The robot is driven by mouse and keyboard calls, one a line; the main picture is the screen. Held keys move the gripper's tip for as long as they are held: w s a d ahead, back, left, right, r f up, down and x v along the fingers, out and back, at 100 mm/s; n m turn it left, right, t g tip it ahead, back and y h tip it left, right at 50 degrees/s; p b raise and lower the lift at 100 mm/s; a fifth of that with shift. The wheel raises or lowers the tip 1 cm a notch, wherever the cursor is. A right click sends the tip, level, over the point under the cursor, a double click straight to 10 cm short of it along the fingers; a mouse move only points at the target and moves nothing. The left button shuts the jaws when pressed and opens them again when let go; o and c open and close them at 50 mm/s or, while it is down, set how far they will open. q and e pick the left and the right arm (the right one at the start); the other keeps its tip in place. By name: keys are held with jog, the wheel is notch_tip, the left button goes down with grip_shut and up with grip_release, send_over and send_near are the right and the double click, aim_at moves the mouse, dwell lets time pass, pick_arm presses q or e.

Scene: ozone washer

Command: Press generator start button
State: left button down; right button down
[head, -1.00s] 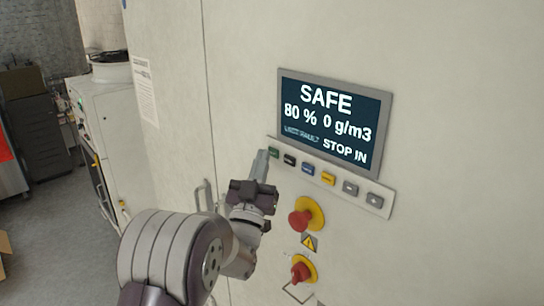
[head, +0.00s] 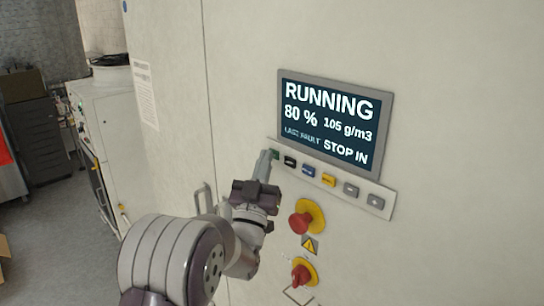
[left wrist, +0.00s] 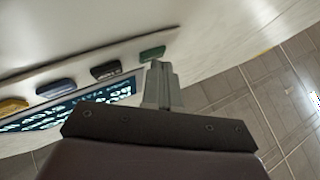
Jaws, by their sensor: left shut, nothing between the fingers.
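The green start button (head: 274,154) is the leftmost in the row of buttons under the display; it also shows in the left wrist view (left wrist: 152,54). My left gripper (head: 264,158) is shut and empty, with its fingertips at the green button. In the left wrist view the fingertips (left wrist: 159,66) reach the button's edge; I cannot tell whether they are pressing it. The display (head: 333,118) reads RUNNING, 80 %, 105 g/m3 and STOP IN. My right gripper is not in view.
Black (head: 290,161), blue (head: 308,170), yellow (head: 328,180) and grey buttons continue the row to the right. Two red knobs on yellow plates (head: 303,220) sit below. A door handle (head: 204,198) is behind my left arm. A white machine (head: 100,130) stands at the left.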

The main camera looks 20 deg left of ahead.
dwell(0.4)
pick_arm(q)
jog(key=shift+s+a+b, duration=0.3)
jog(key=shift+s+b, duration=0.2)
jog(key=shift+s, duration=0.2)
jog(key=s, duration=0.1)
jog(key=s+a+b, duration=0.1)
jog(key=s, duration=0.1)
jog(key=s+a+b, duration=0.1)
jog(key=shift+s, duration=0.3)
dwell(0.5)
